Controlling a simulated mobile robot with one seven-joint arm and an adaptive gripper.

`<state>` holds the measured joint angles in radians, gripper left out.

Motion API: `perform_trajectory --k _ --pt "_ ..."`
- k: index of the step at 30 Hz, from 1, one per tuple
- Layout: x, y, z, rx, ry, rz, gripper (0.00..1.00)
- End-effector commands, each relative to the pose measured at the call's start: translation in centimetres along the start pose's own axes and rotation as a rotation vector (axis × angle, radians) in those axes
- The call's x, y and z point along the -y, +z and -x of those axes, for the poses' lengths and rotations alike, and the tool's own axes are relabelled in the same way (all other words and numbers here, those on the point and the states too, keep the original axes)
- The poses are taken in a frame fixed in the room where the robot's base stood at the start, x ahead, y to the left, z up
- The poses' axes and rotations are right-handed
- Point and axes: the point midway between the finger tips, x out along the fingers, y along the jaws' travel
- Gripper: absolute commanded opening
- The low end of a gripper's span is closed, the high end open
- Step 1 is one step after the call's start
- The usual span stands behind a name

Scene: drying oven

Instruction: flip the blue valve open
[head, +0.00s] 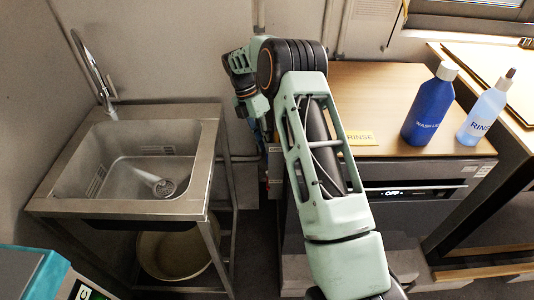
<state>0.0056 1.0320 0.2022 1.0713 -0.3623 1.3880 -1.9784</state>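I cannot make out the blue valve for certain in the head view. A small bluish patch shows below my wrist, in the gap between the sink stand and the wooden-topped unit, but I cannot tell whether it is the valve or part of my arm. My arm rises from the bottom, bends at the top middle and turns down to the left towards that gap. My gripper's fingers are not distinct there, and whether they are open or shut does not show.
A steel sink (123,207) with a tap (92,70) stands at left, a bucket (173,252) beneath it. The oven display (391,193) reads OFF.

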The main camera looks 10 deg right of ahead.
Motion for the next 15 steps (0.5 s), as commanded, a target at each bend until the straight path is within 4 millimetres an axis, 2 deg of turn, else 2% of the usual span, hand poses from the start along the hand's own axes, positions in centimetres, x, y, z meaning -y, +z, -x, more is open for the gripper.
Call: perform_trajectory --k 1,6,15 --pt "0.0 0.0 -1.0 -0.001 -0.002 0.0 0.15" --pt "0.0 0.0 -2.8 0.0 -0.001 0.0 0.15" --pt "0.0 0.0 -3.4 0.001 0.001 -0.001 0.15"
